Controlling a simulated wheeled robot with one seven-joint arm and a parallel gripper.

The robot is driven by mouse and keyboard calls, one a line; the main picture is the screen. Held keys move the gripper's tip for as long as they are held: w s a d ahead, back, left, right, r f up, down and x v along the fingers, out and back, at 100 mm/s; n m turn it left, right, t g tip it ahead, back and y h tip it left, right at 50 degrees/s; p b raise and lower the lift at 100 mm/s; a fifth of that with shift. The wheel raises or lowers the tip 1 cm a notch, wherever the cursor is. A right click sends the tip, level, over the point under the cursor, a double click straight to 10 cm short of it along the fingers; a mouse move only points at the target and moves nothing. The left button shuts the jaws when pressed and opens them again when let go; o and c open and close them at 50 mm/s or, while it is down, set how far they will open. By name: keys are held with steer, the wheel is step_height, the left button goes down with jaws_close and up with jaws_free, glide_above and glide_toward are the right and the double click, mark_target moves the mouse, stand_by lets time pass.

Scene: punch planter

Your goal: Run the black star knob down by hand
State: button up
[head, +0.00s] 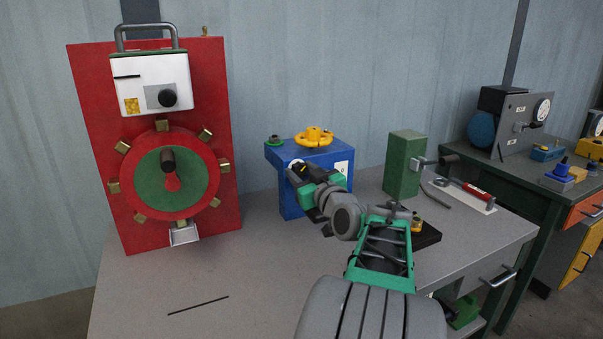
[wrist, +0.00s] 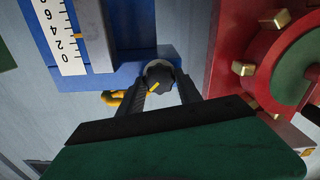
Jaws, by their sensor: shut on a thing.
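The black star knob (wrist: 160,72) shows in the wrist view with a yellow mark on its face. It sits against the side of the blue housing (wrist: 133,30). My gripper (wrist: 162,88) has one finger on each side of the knob and is shut on it. In the head view the blue housing (head: 340,190) stands on the bench, and my gripper (head: 303,178) reaches its front left side. The knob is mostly hidden there by my gripper. A white scale (wrist: 62,35) with numbers and a yellow pointer shows in the wrist view.
A yellow handwheel (head: 314,137) and a small green knob (head: 274,141) are on top of the housing. A red panel (head: 85,130) with a dial stands to the left. A green block (head: 404,165) stands to the right. The front left of the bench (head: 150,285) is mostly clear.

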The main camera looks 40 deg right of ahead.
steer(key=shift+d+f+m, duration=0.1)
steer(key=shift+m, duration=2.9)
steer(key=o, duration=1.4)
steer(key=shift+c, duration=0.2)
steer(key=shift+s, duration=0.15)
steer(key=v, duration=0.7)
steer(key=shift+s, duration=0.3)
steer(key=v, duration=0.8)
